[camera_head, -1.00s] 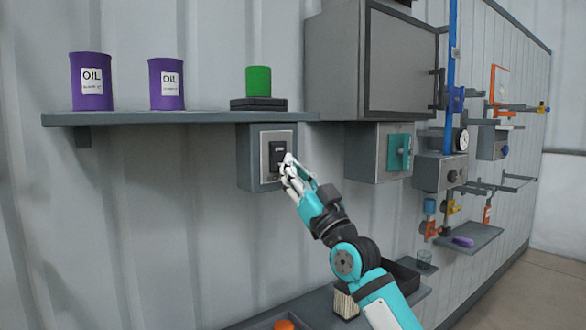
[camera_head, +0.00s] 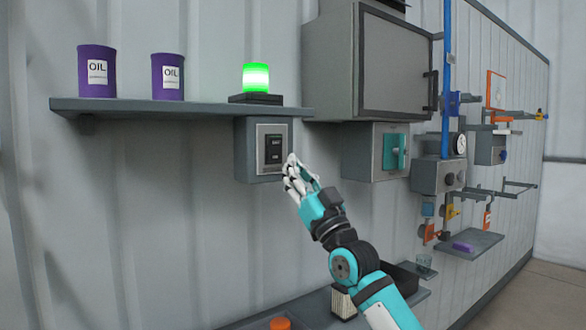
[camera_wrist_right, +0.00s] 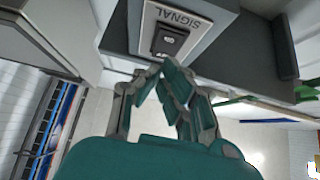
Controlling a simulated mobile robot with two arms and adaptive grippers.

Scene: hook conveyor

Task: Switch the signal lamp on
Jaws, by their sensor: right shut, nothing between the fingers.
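The signal lamp (camera_head: 256,78) glows bright green on its black base on the shelf. Below the shelf is a grey switch box (camera_head: 245,158) with a black rocker switch (camera_head: 274,149) on a light plate. In the right wrist view the plate reads SIGNAL, with the black switch (camera_wrist_right: 168,41) below the word. My right gripper (camera_head: 291,160) is shut and empty, just to the right of and below the switch, apparently a little clear of it. It also shows in the right wrist view (camera_wrist_right: 160,72). My left gripper is not in view.
Two purple oil cans (camera_head: 97,72) stand on the grey shelf (camera_head: 180,107). A large grey cabinet (camera_head: 385,65) and a box with a teal handle (camera_head: 394,152) are to the right. A lower shelf (camera_head: 325,302) holds a brush and a dark tray.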

